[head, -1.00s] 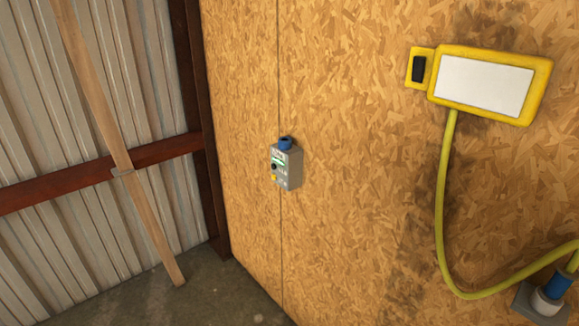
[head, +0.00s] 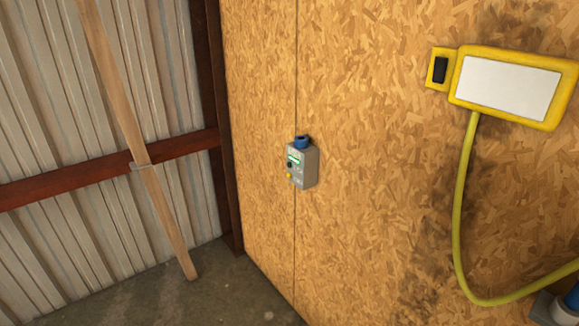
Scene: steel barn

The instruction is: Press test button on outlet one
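A small grey box (head: 307,168) is fixed to the chipboard wall near the middle of the head view. It has a blue cap on top, a small green display, a dark knob and a yellow button (head: 289,176) low on its left face. Its lettering is too small to read. At the lower right edge, a grey socket with a blue and white plug (head: 543,307) is partly cut off by the frame. I cannot tell which of these is outlet one. Neither of my grippers is in view.
A yellow-framed white panel (head: 508,86) with a black switch hangs on the chipboard wall (head: 380,150) at the upper right. Its yellow cable (head: 459,220) loops down to the plug. A wooden plank (head: 155,190) leans by the corrugated metal wall. The concrete floor (head: 215,290) in the corner looks clear.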

